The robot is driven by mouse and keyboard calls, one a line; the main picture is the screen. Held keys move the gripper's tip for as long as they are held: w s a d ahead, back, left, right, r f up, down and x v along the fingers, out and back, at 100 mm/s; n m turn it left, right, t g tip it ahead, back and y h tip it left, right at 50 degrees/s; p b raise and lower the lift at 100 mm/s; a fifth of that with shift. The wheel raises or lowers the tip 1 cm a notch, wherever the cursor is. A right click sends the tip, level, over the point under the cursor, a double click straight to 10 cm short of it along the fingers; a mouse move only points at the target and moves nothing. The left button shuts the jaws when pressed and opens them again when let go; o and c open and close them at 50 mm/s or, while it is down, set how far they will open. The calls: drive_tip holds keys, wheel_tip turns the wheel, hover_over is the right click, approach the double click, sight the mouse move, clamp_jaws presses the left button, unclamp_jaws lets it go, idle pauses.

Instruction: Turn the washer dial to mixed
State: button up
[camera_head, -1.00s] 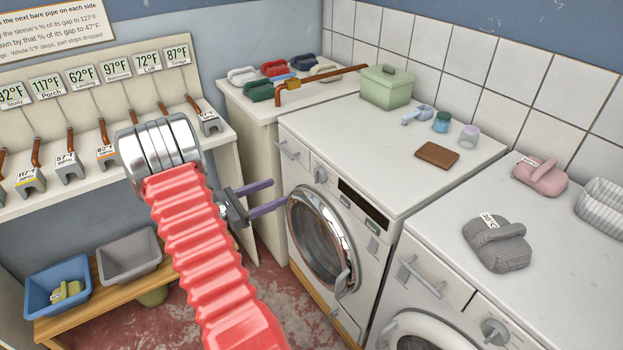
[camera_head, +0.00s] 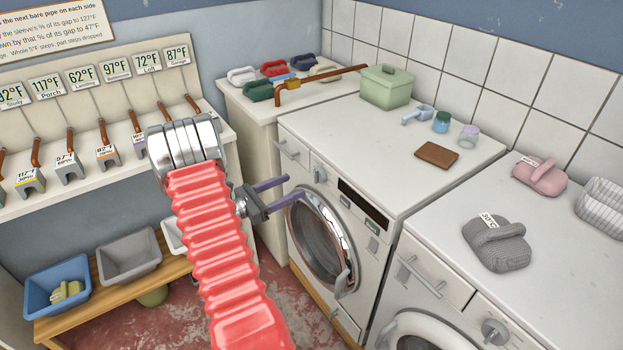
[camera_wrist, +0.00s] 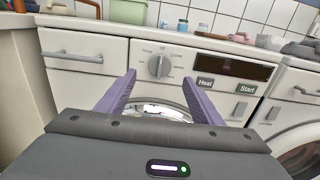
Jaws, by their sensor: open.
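The washer (camera_head: 345,230) stands in the middle with a round glass door. Its dial (camera_wrist: 159,66) is a grey round knob on the front panel in the wrist view, with small labels around it that I cannot read. The dial also shows in the head view (camera_head: 320,173) at the upper left of the washer front. My gripper (camera_head: 284,190) is open and empty, its two purple fingers pointing toward the washer front, apart from it. In the wrist view the fingers (camera_wrist: 160,82) sit either side of and below the dial, not touching it.
Right of the dial are a dark display (camera_wrist: 222,65) and the Heat (camera_wrist: 205,82) and Start (camera_wrist: 247,89) buttons. A drawer handle (camera_wrist: 72,57) juts out at left. A second machine (camera_head: 455,300) stands at right. A bench with tubs (camera_head: 128,256) is at left.

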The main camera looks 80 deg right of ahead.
sight(315, 176)
drive_tip(key=x, duration=0.9)
drive_tip(key=shift+s, duration=0.1)
drive_tip(key=c, duration=1)
drive_tip(key=shift+a, duration=0.15)
